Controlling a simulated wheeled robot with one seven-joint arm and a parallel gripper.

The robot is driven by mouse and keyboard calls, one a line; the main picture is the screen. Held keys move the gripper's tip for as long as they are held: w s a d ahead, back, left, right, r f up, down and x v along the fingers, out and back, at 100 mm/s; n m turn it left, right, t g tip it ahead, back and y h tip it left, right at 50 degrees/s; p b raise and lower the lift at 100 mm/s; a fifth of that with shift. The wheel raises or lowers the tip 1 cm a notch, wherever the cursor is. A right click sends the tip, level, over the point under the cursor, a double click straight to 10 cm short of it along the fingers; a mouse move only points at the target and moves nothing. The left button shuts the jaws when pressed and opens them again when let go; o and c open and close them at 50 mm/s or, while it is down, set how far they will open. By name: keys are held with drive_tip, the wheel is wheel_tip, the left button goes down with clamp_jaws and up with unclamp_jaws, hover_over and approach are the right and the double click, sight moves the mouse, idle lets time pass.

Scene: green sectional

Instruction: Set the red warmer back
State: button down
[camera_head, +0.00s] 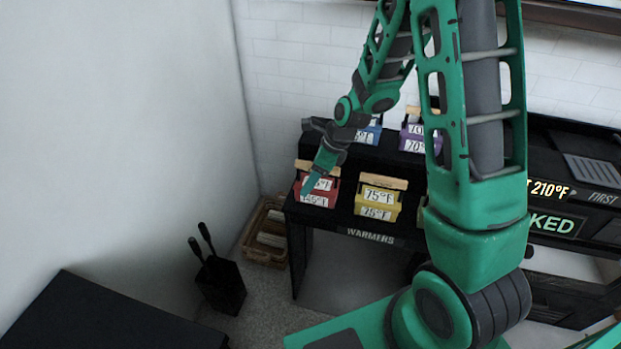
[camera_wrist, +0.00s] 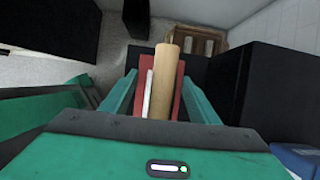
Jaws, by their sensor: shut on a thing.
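The red warmer (camera_head: 316,198) has white temperature labels and a tan wooden handle, and shows at the front left corner of the black warmers stand (camera_head: 372,238). My gripper (camera_head: 309,184) reaches down over it and is shut on it. In the wrist view the red warmer (camera_wrist: 179,92) and its handle (camera_wrist: 165,82) lie between the two green fingers of my gripper (camera_wrist: 160,92). Whether its base touches the stand top is hidden.
A yellow warmer (camera_head: 377,202) stands just right of the red one. Blue (camera_head: 369,133) and purple (camera_head: 412,140) warmers stand behind. A wicker basket (camera_head: 265,233) and a black holder with handled tools (camera_head: 221,285) are on the floor left of the stand.

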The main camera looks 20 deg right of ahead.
drive_tip(key=c, duration=0.7)
unclamp_jaws()
drive_tip(key=shift+o, duration=0.2)
drive_tip(key=v, duration=1.2)
drive_tip(key=shift+d, duration=0.1)
drive_tip(key=s+d+r+n+g+h, duration=0.1)
drive_tip(key=s+d+n, duration=0.3)
drive_tip(key=s, duration=0.5)
drive_tip(key=s+d+r+n+h, duration=0.1)
drive_tip(key=s+d+r+n, duration=0.3)
drive_tip(key=s+n, duration=0.4)
drive_tip(key=s+d+r+n+g+h, duration=0.1)
drive_tip(key=s+d+r+n, duration=0.2)
drive_tip(key=s, duration=0.8)
drive_tip(key=d+n, duration=0.2)
drive_tip(key=n, duration=0.1)
drive_tip(key=shift+s+d+r+n+g, duration=0.2)
drive_tip(key=shift+s+d+n+g, duration=0.1)
drive_tip(key=shift+s+n, duration=0.1)
